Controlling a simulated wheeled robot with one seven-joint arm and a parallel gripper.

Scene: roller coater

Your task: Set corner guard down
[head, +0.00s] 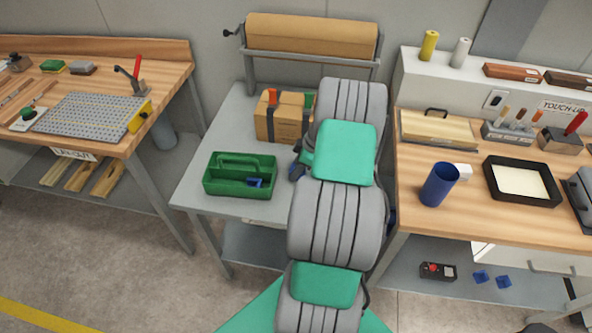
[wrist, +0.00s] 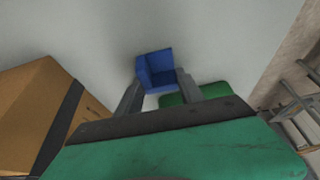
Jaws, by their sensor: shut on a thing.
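The blue corner guard (wrist: 155,66) shows in the wrist view at the fingertips of my gripper (wrist: 160,86). The gripper is shut on it, over the pale grey table top (wrist: 100,35). I cannot tell whether the guard touches the table. In the head view my arm hides most of the gripper and the held guard. A green tote (head: 225,187) with a handle stands on the grey table to the left of my gripper, with a blue piece (head: 255,182) inside. The tote's green also shows beside the guard in the wrist view (wrist: 210,91).
A cardboard box (head: 270,125) stands behind the tote, below a brown paper roll (head: 310,35). A blue cup (head: 439,185) stands on the right bench. Two blue pieces (head: 481,276) lie on its lower shelf. The grey table's back left (head: 232,125) is free.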

